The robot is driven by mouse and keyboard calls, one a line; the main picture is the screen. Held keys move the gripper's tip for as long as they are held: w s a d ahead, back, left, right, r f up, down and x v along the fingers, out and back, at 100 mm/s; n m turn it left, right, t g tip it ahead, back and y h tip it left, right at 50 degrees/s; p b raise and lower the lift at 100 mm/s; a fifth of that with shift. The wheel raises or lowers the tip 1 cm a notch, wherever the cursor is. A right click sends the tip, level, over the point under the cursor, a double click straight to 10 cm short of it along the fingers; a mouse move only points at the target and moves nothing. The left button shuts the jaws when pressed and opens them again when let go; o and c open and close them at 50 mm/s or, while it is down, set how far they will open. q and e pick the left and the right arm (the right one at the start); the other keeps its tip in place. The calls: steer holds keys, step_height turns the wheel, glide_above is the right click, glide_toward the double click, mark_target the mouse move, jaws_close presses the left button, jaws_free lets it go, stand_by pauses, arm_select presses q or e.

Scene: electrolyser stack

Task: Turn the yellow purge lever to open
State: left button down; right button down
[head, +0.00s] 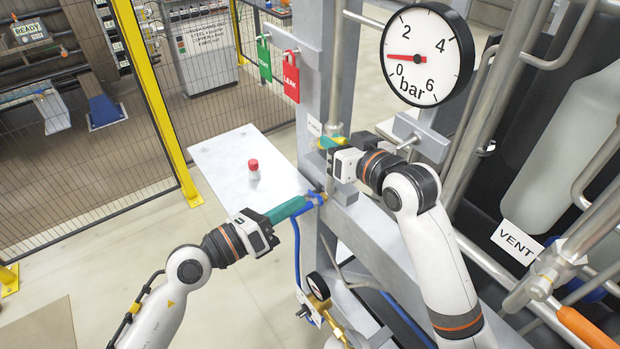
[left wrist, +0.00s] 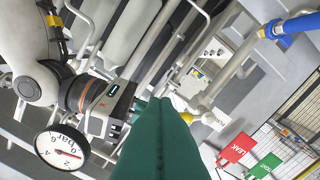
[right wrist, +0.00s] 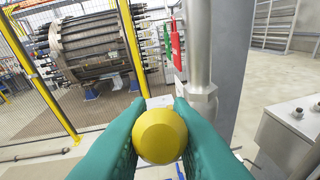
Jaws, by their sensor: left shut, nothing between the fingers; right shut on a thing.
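The yellow purge lever (right wrist: 160,136) shows its rounded end in the right wrist view, between the two green fingers of my right gripper (right wrist: 158,112). In the head view my right gripper (head: 326,144) is at the grey frame post, and its fingers and wrist hide most of the lever. I cannot tell the lever's angle. My left gripper (head: 304,203) is shut and empty, its tips close beside a blue hose fitting (head: 318,198). In the left wrist view its green fingers (left wrist: 158,105) are pressed together.
A round pressure gauge (head: 427,55) has its needle between 0 and 2. Red (head: 291,76) and green (head: 264,58) tags hang on the post. A red-capped bottle (head: 254,172) stands on a white table (head: 225,155). Pipes and a VENT label (head: 517,243) are at the right.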

steer(key=shift+r, duration=0.1)
arm_select(q)
steer(key=w+d+r, duration=0.3)
steer(key=w+d, duration=0.3)
steer(key=w, duration=0.2)
steer(key=shift+d+r, duration=0.3)
steer(key=shift+d, duration=0.05)
